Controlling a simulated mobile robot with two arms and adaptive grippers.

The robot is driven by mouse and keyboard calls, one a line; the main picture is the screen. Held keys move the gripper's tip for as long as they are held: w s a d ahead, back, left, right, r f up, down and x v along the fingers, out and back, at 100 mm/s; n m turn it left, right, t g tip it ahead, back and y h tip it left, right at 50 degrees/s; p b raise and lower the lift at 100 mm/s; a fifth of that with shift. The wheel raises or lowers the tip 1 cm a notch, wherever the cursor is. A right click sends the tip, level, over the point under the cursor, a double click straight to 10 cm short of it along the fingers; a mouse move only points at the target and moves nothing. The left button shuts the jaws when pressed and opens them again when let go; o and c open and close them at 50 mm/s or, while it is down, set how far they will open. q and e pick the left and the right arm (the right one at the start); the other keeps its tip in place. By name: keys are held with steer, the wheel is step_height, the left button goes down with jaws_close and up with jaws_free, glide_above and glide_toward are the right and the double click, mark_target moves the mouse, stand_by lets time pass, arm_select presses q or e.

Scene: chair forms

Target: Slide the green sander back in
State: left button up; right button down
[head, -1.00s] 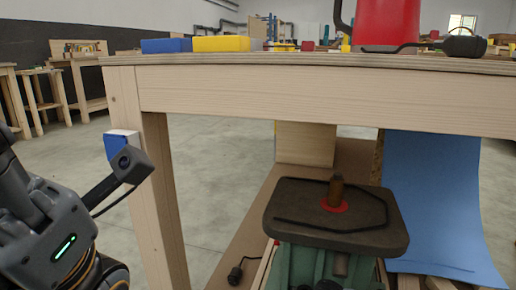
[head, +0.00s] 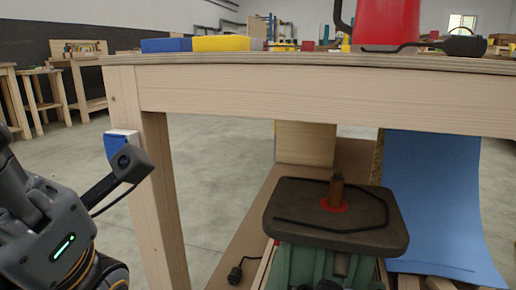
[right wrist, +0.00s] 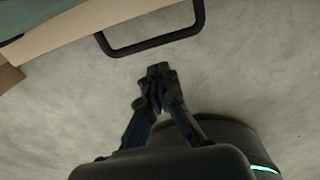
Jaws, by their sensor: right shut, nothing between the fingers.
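The green sander (head: 305,265) stands under the workbench, its dark flat top (head: 300,205) facing up with a brown spindle in a red ring. Its lower part is cut off by the frame's bottom edge. In the right wrist view a green surface (right wrist: 50,12) shows at the top left, probably the sander. My right gripper (right wrist: 158,75) is shut and empty over the grey floor, just below a black bar loop (right wrist: 150,47) and apart from it. My left arm is at the left of the head view; its fingers are out of frame.
The workbench (head: 320,98) spans above the sander, with a leg (head: 165,215) to its left. A lower wooden shelf (head: 255,215) lies below. A blue sheet (head: 435,200) hangs at the right. A plug (head: 236,270) lies left of the sander.

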steer(key=shift+f, duration=0.15)
stand_by(0.3)
steer(key=shift+f+b, duration=1.25)
steer(key=shift+f, duration=0.9)
steer(key=shift+w, duration=0.1)
